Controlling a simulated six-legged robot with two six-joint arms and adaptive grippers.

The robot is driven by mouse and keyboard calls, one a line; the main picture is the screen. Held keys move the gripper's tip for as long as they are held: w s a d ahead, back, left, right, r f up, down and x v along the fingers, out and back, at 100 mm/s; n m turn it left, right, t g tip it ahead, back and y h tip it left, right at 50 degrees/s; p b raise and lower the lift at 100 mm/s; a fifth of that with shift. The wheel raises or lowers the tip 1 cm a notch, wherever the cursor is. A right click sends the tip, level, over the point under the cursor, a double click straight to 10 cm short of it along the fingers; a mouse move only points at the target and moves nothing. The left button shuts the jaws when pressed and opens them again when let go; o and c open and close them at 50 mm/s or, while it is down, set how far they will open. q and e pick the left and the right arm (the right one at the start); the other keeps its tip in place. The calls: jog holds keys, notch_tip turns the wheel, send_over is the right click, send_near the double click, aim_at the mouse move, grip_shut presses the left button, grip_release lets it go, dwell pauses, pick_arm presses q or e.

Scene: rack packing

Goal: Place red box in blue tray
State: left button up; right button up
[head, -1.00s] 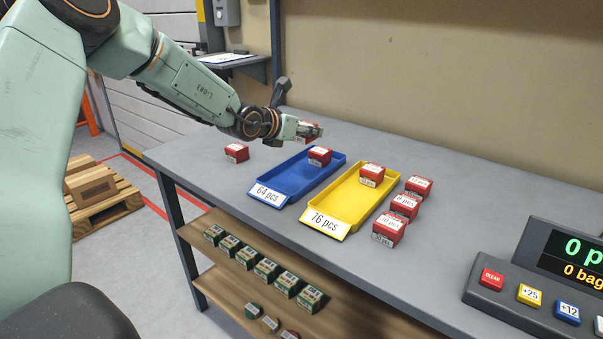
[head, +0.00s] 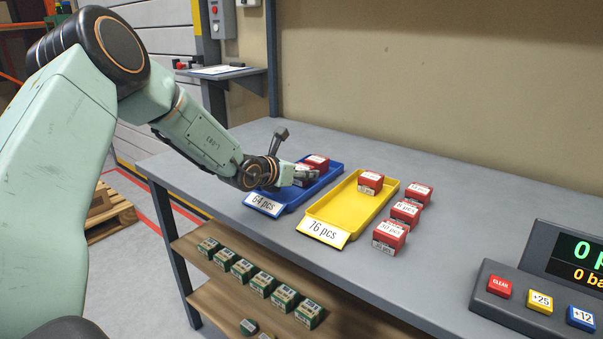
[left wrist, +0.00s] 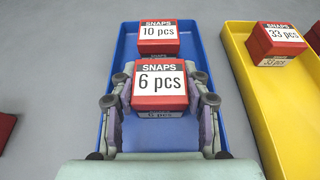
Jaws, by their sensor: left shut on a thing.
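My left gripper (head: 312,176) is shut on a red box labelled 6 pcs (left wrist: 160,88). It holds this box within the outline of the blue tray (head: 326,181), in front of another red box labelled 10 pcs (left wrist: 157,38) at the tray's far end. The tray's walls also show in the left wrist view (left wrist: 122,48). The held box (head: 301,171) is partly hidden by the fingers in the head view. I cannot tell whether its underside touches the tray floor. My right gripper is in neither view.
A yellow tray (head: 338,212) with one red box (head: 370,183) at its far end stands just right. Several red boxes (head: 390,237) line its right side. A red box (left wrist: 5,128) lies left of the blue tray. Green boxes (head: 263,283) sit on the shelf below.

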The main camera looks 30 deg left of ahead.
pick_arm(q)
jog(key=shift+f, duration=0.1)
jog(key=o, duration=1.1)
jog(key=shift+w+f, duration=0.1)
jog(key=shift+f, duration=0.1)
jog(key=shift+c, duration=0.2)
jog(key=shift+o, duration=0.7)
jog(key=shift+r, duration=0.1)
